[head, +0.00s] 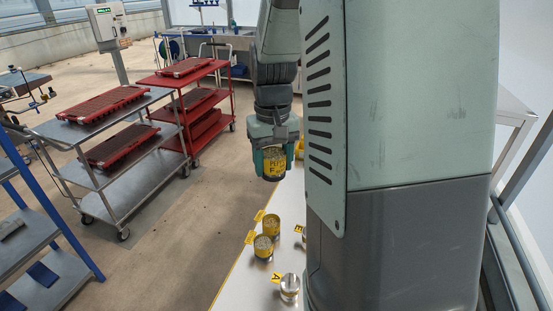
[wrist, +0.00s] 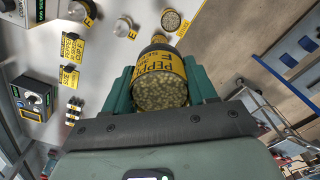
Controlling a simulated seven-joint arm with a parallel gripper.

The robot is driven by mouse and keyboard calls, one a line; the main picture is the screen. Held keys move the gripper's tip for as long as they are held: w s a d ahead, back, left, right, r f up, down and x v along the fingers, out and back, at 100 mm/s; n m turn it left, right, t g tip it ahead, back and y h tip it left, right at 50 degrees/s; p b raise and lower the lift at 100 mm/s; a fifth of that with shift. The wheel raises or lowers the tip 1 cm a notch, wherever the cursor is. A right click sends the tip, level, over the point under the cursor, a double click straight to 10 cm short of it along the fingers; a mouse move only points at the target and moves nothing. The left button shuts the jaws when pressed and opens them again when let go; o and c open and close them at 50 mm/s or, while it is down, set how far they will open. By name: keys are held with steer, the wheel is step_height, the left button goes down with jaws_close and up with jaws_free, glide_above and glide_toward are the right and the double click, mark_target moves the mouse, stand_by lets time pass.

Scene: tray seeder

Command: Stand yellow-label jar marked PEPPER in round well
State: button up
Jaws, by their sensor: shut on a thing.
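My gripper (head: 272,172) is shut on a yellow-label jar (head: 276,161) and holds it above the table. In the wrist view the jar (wrist: 160,92) sits between the green fingers of my gripper (wrist: 160,80). Its yellow label shows letters that read as PEPPER, partly cut off. One end of the jar faces the wrist camera and shows pale, round grains. I cannot make out the round well for certain in either view.
Two yellow-banded jars (head: 264,247) (head: 270,225) stand near the left edge of the white table (head: 238,283). A silver-topped jar (head: 289,287) stands nearer, by a tag marked A. A control box (wrist: 35,97) shows in the wrist view. Trolleys with red trays (head: 104,104) stand left.

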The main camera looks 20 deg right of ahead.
steer(key=s+d+f+m, duration=0.1)
steer(key=s+d+f, duration=0.2)
steer(key=s+d, duration=0.3)
steer(key=s+d+f+m, duration=0.1)
steer(key=s+d+f, duration=0.3)
steer(key=s+d, duration=0.3)
steer(key=s+d+f+m, duration=0.1)
steer(key=s+d+f, duration=0.3)
steer(key=s+d, duration=0.2)
steer(key=shift+s+d, duration=0.35)
steer(key=shift+d, duration=0.45)
steer(key=shift+m, duration=0.9)
steer(key=s+d+f, duration=0.1)
steer(key=s, duration=0.2)
steer(key=s+d+f, duration=0.1)
steer(key=s, duration=0.3)
steer(key=s+d+f, duration=0.1)
steer(key=s, duration=0.3)
steer(key=shift+f, duration=0.25)
steer(key=shift+f, duration=0.85)
steer(key=shift+f, duration=0.1)
